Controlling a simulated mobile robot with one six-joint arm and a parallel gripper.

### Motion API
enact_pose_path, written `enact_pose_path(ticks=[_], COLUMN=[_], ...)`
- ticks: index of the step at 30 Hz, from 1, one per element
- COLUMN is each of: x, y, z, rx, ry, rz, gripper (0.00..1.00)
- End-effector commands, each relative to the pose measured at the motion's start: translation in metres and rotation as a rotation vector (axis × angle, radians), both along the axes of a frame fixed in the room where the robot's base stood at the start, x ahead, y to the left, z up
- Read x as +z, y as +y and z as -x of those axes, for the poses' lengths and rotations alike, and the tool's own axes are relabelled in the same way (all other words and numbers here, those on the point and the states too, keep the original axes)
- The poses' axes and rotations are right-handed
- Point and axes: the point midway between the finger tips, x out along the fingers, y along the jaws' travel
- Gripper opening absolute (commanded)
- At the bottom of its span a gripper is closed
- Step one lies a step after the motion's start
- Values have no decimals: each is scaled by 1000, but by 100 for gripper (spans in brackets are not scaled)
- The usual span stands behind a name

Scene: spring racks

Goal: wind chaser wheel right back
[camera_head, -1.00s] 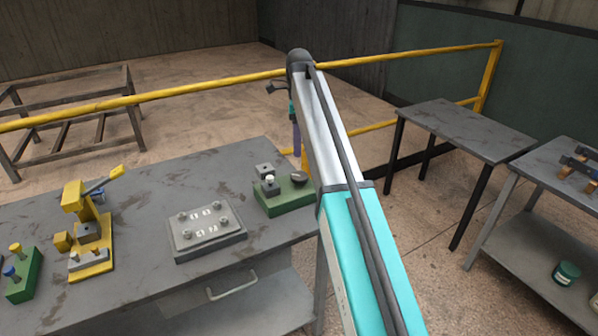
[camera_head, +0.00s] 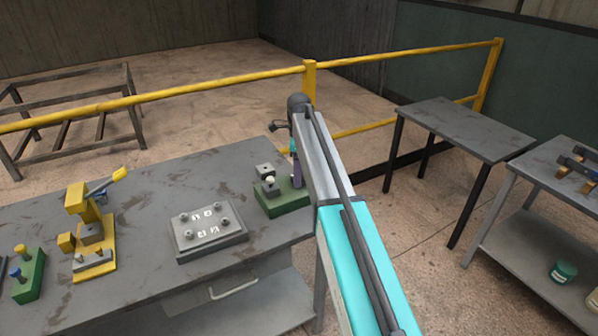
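A green fixture (camera_head: 284,204) sits near the right end of the grey bench (camera_head: 150,185). It carries a dark square block and a small pale-topped peg (camera_head: 270,182). A dark round knob at its right side, which may be the chaser wheel, is now hidden behind my arm's end. My gripper (camera_head: 297,180) points down at that right side, partly covered by my arm. I cannot tell whether it touches the knob, or whether its fingers are open or shut.
A grey plate with several studs and numbered labels (camera_head: 210,240) lies left of the green fixture. A yellow clamp device (camera_head: 95,262) and another green block (camera_head: 30,275) stand further left. A yellow rail (camera_head: 220,79) runs behind the bench. Another table (camera_head: 465,130) stands right.

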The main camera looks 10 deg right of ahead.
Motion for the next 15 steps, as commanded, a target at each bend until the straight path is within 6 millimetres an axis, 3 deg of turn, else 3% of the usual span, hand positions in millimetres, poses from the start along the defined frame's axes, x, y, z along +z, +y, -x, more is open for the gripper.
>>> enact_pose_path(ticks=[13,15], x=[-6,-6], y=[0,0], z=[0,0], rx=[0,0], ry=[0,0], rz=[0,0], gripper=[69,57])
